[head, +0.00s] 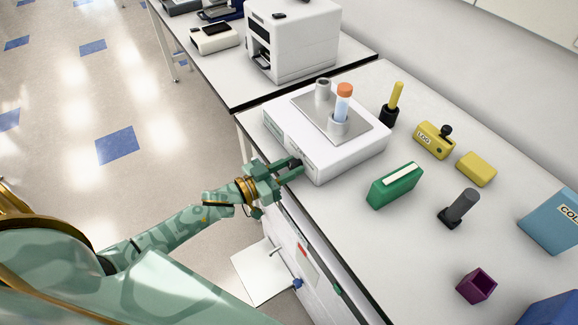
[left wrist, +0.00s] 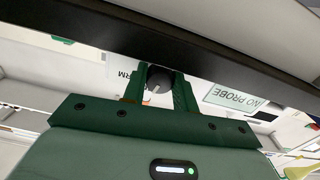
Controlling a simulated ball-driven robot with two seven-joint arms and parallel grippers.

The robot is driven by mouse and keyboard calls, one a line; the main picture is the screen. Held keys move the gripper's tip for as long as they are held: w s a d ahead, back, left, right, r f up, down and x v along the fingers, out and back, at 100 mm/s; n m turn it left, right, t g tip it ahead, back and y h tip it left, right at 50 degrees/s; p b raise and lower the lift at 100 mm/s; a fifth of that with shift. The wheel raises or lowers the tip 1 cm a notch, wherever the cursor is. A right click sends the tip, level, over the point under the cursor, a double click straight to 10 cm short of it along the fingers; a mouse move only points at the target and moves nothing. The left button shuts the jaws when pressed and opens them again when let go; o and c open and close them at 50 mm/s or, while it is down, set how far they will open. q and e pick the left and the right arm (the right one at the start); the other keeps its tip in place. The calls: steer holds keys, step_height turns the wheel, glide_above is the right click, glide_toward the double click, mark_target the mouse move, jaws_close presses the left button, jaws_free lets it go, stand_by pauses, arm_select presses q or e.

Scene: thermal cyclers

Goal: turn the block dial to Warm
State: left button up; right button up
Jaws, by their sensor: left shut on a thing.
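The white block heater (head: 345,147) stands near the table's left edge, with a grey plate on top and a tube with an orange cap (head: 343,103) upright in one of its holders. My left gripper (head: 296,166) is at the heater's front face. In the left wrist view, the dark round dial (left wrist: 158,78) with a pale pointer mark sits between the fingers, and the gripper is shut on it. Part of a label ending in "RM" shows left of the dial, and a "NO PROBE" display (left wrist: 236,101) shows to the right. My right gripper is not in view.
To the heater's right are a green box (head: 395,187), a yellow LOG block (head: 434,140), a yellow-handled tool (head: 394,104), a dark grey holder (head: 459,208) and a purple cup (head: 477,287). A large white machine (head: 292,45) stands on the table behind.

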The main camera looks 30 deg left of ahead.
arm_select(q)
steer(key=m, duration=0.6)
stand_by(0.7)
steer(key=o, duration=1)
steer(key=shift+c, duration=0.2)
steer(key=v, duration=1.6)
steer(key=shift+a+p, duration=0.2)
steer(key=shift+p, duration=0.25)
steer(key=shift+s, duration=0.1)
